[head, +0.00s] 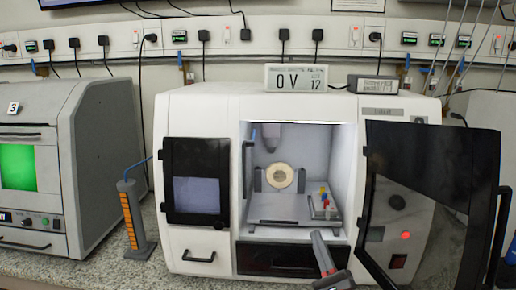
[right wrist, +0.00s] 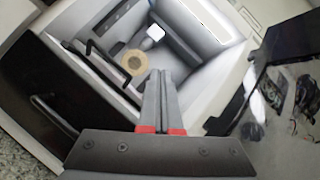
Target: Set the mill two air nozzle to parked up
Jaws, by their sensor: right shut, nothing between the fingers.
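The white mill (head: 205,105) stands in the middle of the bench with its dark right door (head: 432,170) swung open. Inside the lit chamber are a spindle (head: 270,138), a round cream disc (head: 280,176) in a holder and a small rack with coloured pieces (head: 323,203). A thin blue-tipped part (head: 253,134) at the chamber's upper left may be the air nozzle; its setting is too small to tell. The disc also shows in the right wrist view (right wrist: 134,62). My right gripper (head: 317,236) is shut and empty, at the chamber's front lower right. My left gripper is not in view.
The open door stands close to the right of my right arm. A grey machine (head: 105,130) with a green window stands at left. An orange-striped stand (head: 130,215) with a blue hose is beside the mill. A display box (head: 297,78) sits on top.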

